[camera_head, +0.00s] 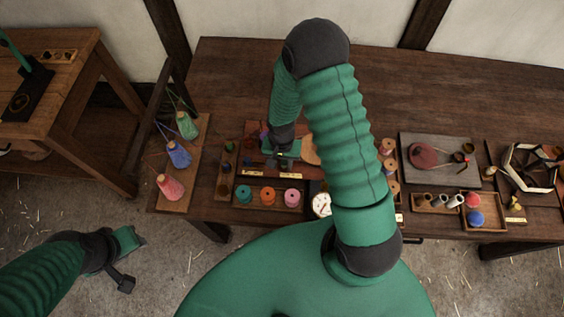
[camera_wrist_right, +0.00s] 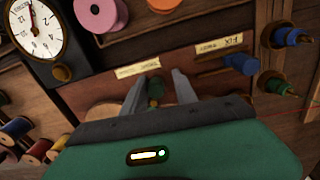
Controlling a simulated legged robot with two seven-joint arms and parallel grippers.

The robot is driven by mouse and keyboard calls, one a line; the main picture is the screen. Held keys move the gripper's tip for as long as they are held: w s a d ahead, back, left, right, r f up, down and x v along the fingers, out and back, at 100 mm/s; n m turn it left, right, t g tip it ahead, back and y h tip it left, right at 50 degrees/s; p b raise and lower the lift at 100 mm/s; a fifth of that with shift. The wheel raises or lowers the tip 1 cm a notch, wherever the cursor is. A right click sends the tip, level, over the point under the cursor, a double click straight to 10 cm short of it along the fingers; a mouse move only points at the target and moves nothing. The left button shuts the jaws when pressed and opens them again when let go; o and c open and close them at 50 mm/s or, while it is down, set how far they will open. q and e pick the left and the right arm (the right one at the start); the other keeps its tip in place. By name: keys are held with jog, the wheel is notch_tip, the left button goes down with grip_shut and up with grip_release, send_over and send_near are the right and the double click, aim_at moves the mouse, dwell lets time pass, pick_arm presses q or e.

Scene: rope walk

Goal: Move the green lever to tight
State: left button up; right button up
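In the right wrist view, a dark green knob (camera_wrist_right: 155,88), which looks like the green lever's end, shows between the fingers of my right gripper (camera_wrist_right: 160,92). The two grey fingers stand apart, with gaps beside the knob. Two pale labels are near it: one (camera_wrist_right: 138,69) beyond the fingers, and one reading "FIX" (camera_wrist_right: 219,46) by a blue knob (camera_wrist_right: 241,64). In the head view my right gripper (camera_head: 282,156) is low over the bench panel, and my arm hides much of it. My left gripper (camera_head: 128,242) hangs over the floor, its fingers unclear.
Teal, orange and pink spools (camera_head: 268,196) stand in a front tray. A white dial (camera_head: 321,205) is right of them. Cone bobbins (camera_head: 178,154) stand on a board at left. A round red item on a grey slab (camera_head: 424,156) is at right. The bench's back (camera_head: 230,70) is bare.

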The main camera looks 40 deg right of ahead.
jog(key=shift+s, duration=0.15)
notch_tip(320, 180, up, 7)
jog(key=p, duration=0.6)
jog(key=shift+r, duration=0.15)
jog(key=shift+a+r+n, duration=0.15)
jog(key=shift+r+n, duration=0.05)
jog(key=shift+n, duration=0.1)
jog(key=s+a+r+n+t+b, duration=0.2)
jog(key=s+a+r+n+b, duration=0.2)
jog(key=r, duration=0.7)
jog(key=a+n+b, duration=0.2)
jog(key=n, duration=0.2)
jog(key=shift+s+t, duration=0.2)
jog(key=shift+t, duration=0.2)
